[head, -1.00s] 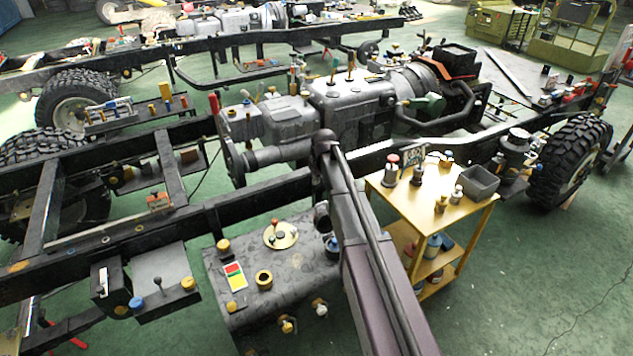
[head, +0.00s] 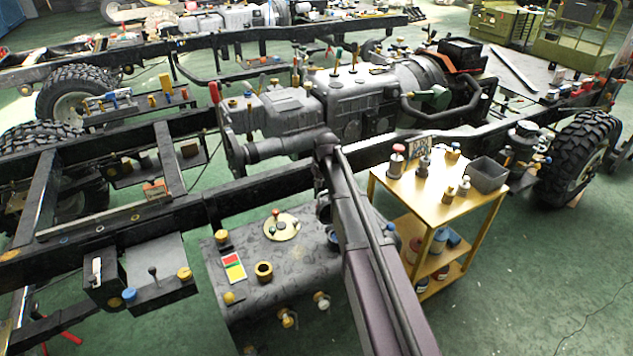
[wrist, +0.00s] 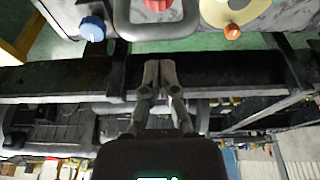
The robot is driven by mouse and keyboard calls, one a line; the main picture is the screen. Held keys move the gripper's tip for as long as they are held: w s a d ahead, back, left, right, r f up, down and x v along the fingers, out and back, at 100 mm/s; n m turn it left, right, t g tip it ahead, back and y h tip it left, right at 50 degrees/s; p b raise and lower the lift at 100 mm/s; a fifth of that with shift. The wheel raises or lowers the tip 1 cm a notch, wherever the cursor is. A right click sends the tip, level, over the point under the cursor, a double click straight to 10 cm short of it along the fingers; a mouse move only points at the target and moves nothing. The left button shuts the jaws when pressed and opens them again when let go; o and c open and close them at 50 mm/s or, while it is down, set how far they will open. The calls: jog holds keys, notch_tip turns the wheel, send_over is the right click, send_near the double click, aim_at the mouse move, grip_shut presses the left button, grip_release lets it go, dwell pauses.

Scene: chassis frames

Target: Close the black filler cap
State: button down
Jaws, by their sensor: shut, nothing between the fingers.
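I cannot make out the black filler cap for certain in either view. A dark grey tank (head: 240,290) stands low in front of the chassis rail in the head view, with several knobs and fittings on top. Among them are a brass ring with a dark opening (head: 264,271) and a round cream plate (head: 281,227) with small knobs. My gripper (wrist: 158,68) is shut and empty in the wrist view, over the black chassis rail (wrist: 60,78). Beyond its tips are a blue knob (wrist: 93,28), a grey U-shaped loop (wrist: 155,31) and an orange knob (wrist: 232,31). My arm hides the gripper in the head view.
A yellow trolley (head: 463,215) with bottles and a grey bin (head: 487,174) stands right of my arm. A grey engine block (head: 350,103) sits on the chassis behind. A small bracket tray with knobs (head: 160,285) is at left. Green floor is clear at lower right.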

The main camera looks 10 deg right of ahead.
jog(key=shift+s+d+r, duration=0.1)
jog(key=shift+s+d, duration=0.1)
jog(key=shift+s, duration=0.35)
jog(key=shift+s+d+r, duration=0.1)
jog(key=shift+s+d, duration=0.05)
jog(key=shift+s, duration=0.4)
jog(key=shift+d, duration=0.1)
